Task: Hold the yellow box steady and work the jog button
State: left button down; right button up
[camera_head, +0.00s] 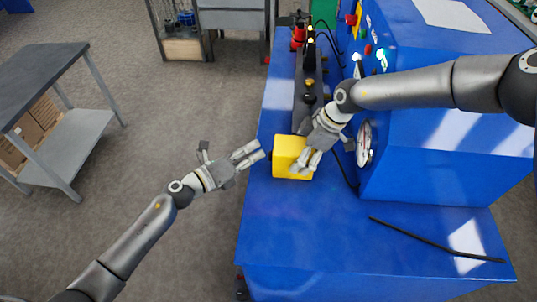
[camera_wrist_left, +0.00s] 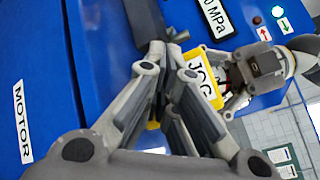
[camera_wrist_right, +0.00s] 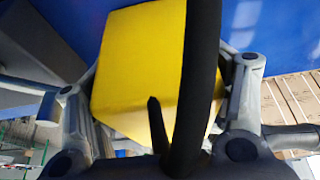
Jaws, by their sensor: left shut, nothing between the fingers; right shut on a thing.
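In the left wrist view the box (camera_wrist_left: 216,62) carries a white JOG label (camera_wrist_left: 203,80), partly covered by my left fingers. My left gripper (camera_head: 257,153) is shut and empty just left of the box, its fingertips pointing at it. The head view suggests a small gap; whether they touch is unclear. I cannot make out the jog button; my left fingers may hide it.
A black cable (camera_wrist_right: 203,60) crosses in front of the box in the right wrist view. The blue bench (camera_head: 330,230) is clear in front, except for a thin black rod (camera_head: 435,239). A round gauge (camera_head: 364,143) is on the machine to the right. A grey table (camera_head: 40,75) stands far left.

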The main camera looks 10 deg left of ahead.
pick_arm(q)
jog(key=shift+a, duration=0.25)
pick_arm(e)
jog(key=shift+s+f, duration=0.3)
pick_arm(q)
jog(key=shift+a, duration=2.5)
pick_arm(e)
jog(key=o, duration=1)
jog(key=shift+o, duration=1.1)
jog(key=shift+w, duration=0.1)
pick_arm(q)
jog(key=shift+w, duration=0.1)
pick_arm(e)
jog(key=shift+w+r, duration=0.1)
jog(key=shift+w, duration=0.05)
